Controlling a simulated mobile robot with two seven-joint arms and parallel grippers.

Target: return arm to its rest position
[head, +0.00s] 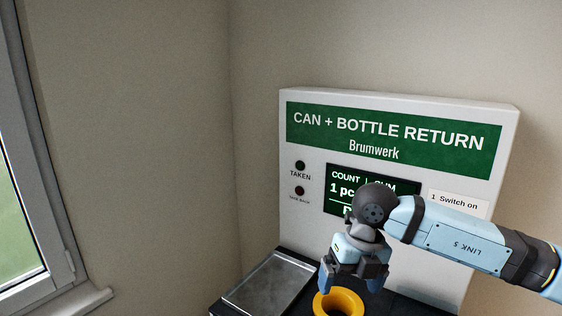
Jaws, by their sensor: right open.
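My right arm comes in from the right in the head view. Its gripper (350,284) points down, open, over the far edge of a yellow ring-shaped opening (324,302). I see nothing between its fingers. Behind it stands the white can and bottle return machine (292,222) with a green sign (390,132). Its dark display (345,178) reads "COUNT" and "1 pc", and my arm hides part of it. My left gripper is not in view.
A grey metal plate (270,283) lies left of the yellow ring on a dark counter. A label (458,202) reading "1 Switch on" is on the machine's right. A window (45,160) is at the far left. The space above the plate is clear.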

